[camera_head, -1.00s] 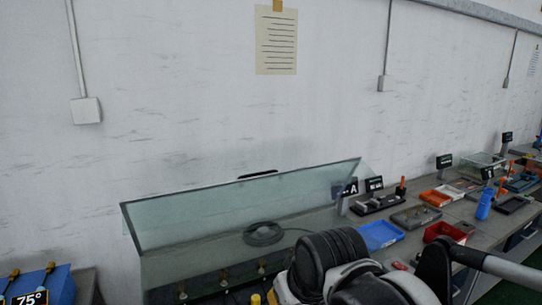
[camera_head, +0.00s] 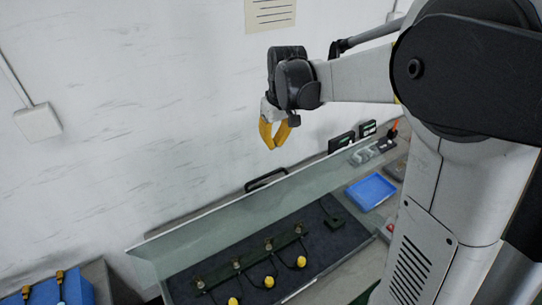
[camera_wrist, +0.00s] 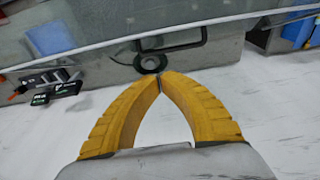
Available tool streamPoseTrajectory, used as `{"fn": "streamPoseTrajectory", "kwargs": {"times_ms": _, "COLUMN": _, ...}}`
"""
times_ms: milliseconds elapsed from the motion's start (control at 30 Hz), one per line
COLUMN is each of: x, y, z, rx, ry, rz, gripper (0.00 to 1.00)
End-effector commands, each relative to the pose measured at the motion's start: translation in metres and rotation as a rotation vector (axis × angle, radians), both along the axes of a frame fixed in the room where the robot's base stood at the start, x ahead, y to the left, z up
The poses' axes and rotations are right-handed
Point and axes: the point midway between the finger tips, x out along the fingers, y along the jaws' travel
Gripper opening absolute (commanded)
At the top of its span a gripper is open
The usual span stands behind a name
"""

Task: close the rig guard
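The rig guard (camera_head: 222,222) is a clear panel that stands raised over the rig bed (camera_head: 320,240), with a black bar handle (camera_head: 266,180) on its top edge. My gripper (camera_head: 272,146) hangs above that edge on the wall side, with its yellow fingers pointing down, apart from the handle. In the wrist view the yellow fingertips (camera_wrist: 160,79) meet with nothing between them. The handle (camera_wrist: 203,38) shows just beyond them, and the guard's edge (camera_wrist: 100,45) crosses the picture. A round dark coil (camera_wrist: 152,63) lies near the tips in that view.
Several brass fittings with dark cables and yellow ends (camera_head: 268,282) sit in the rig bed. A blue tray (camera_head: 371,190) and black label signs (camera_head: 341,142) stand to the right. A blue box (camera_head: 64,289) is at lower left. The wall (camera_head: 150,110) is close behind.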

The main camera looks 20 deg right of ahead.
Motion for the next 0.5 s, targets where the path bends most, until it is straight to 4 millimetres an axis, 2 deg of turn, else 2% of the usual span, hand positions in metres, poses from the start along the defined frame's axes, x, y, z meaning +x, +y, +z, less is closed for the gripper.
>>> {"fn": "streamPoseTrajectory", "kwargs": {"times_ms": 433, "x": 0.016, "y": 0.003, "z": -0.088, "rx": 0.0, "ry": -0.001, "rz": 0.0, "gripper": 0.0}}
{"fn": "streamPoseTrajectory", "kwargs": {"times_ms": 500, "x": 0.006, "y": 0.001, "z": -0.093, "rx": -0.001, "ry": -0.001, "rz": -0.001, "gripper": 0.0}}
